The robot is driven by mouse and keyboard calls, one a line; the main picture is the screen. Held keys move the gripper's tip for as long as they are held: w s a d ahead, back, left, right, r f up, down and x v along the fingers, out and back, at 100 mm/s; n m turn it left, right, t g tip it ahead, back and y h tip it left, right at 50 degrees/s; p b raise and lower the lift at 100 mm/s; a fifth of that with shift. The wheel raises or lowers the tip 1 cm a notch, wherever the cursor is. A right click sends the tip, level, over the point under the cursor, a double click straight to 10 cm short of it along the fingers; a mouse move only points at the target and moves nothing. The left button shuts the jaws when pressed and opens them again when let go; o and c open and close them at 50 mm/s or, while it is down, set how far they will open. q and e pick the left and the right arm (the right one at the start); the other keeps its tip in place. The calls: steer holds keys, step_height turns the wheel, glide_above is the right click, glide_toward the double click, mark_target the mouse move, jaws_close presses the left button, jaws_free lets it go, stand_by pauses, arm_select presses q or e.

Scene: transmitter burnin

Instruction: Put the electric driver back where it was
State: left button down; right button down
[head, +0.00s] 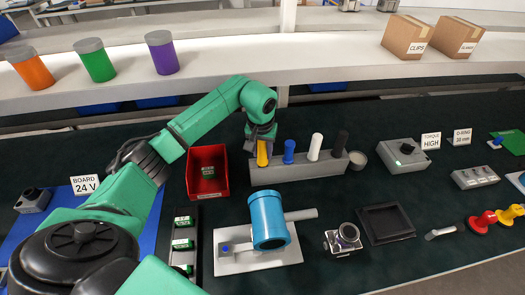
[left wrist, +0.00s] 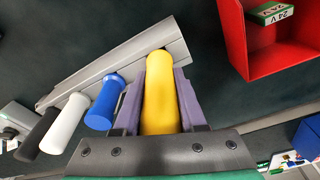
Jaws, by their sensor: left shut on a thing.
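A yellow-handled tool (head: 262,155), which looks like the driver, stands at the left end of the grey rack (head: 300,174). My left gripper (head: 262,138) is above it, with its jaws shut on the yellow handle. In the left wrist view, the yellow handle (left wrist: 160,95) lies between the two purple-grey fingers, and its far end meets the rack (left wrist: 130,62). I cannot tell how deep it sits in the rack. Blue (head: 289,151), white (head: 315,146) and black (head: 341,143) handles stand upright beside it. My right gripper is not in view.
A red bin (head: 207,190) with a green board stands just left of the rack. A blue cylinder (head: 268,220) on a pale plate stands in front.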

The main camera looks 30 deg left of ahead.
arm_select(q)
steer(key=shift+f, duration=0.2)
steer(key=shift+c, duration=2)
jaws_free()
steer(key=shift+r, duration=0.1)
step_height(320, 180, up, 14)
steer(key=s+b, duration=0.2)
steer(key=shift+d, duration=0.25)
